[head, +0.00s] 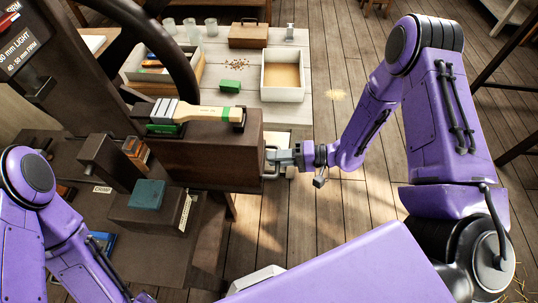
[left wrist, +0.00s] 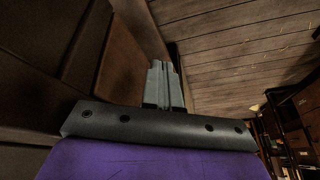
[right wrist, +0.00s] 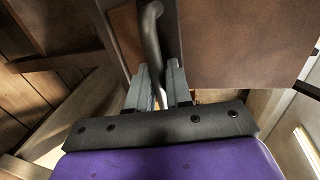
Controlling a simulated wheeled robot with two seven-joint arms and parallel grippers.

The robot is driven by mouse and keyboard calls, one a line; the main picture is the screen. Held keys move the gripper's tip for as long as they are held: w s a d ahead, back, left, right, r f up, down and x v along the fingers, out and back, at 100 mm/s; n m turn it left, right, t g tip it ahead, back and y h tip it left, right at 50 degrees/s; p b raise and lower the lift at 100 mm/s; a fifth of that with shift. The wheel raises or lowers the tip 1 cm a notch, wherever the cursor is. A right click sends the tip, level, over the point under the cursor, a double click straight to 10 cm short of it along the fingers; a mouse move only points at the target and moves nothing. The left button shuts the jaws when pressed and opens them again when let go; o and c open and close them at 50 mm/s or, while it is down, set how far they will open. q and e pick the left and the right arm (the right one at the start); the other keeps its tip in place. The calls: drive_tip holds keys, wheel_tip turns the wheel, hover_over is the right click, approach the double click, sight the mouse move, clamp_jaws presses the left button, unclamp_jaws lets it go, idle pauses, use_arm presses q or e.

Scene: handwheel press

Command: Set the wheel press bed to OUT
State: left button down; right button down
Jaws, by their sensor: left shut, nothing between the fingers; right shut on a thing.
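The wheel press bed (head: 205,160) is a brown block in the middle of the head view, with a metal handle (head: 270,170) at its right end. My right gripper (head: 277,158) is at that handle. In the right wrist view my right gripper (right wrist: 163,82) is shut on the dark bent handle bar (right wrist: 151,35), beside brown panels. The dark curved handwheel (head: 172,45) rises at upper left. My left gripper (left wrist: 164,75) is shut and empty in the left wrist view, near a brown surface; it does not show in the head view.
A brush (head: 200,112) lies on top of the bed. A teal block (head: 147,194) sits on the lower brown bench. Behind stands a pale table (head: 221,68) with a white-rimmed tray (head: 284,97), a brown case (head: 249,36) and a green block (head: 230,86). Wooden floor (head: 330,215) is open at right.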

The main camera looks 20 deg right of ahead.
drive_tip(key=shift+d, duration=0.2)
idle(0.3)
drive_tip(key=c, duration=1.2)
unclamp_jaws()
drive_tip(key=shift+c, duration=0.2)
drive_tip(key=b+v, duration=0.1)
drive_tip(key=v, duration=1)
drive_tip(key=shift+f, duration=0.15)
drive_tip(key=shift+s, duration=0.1)
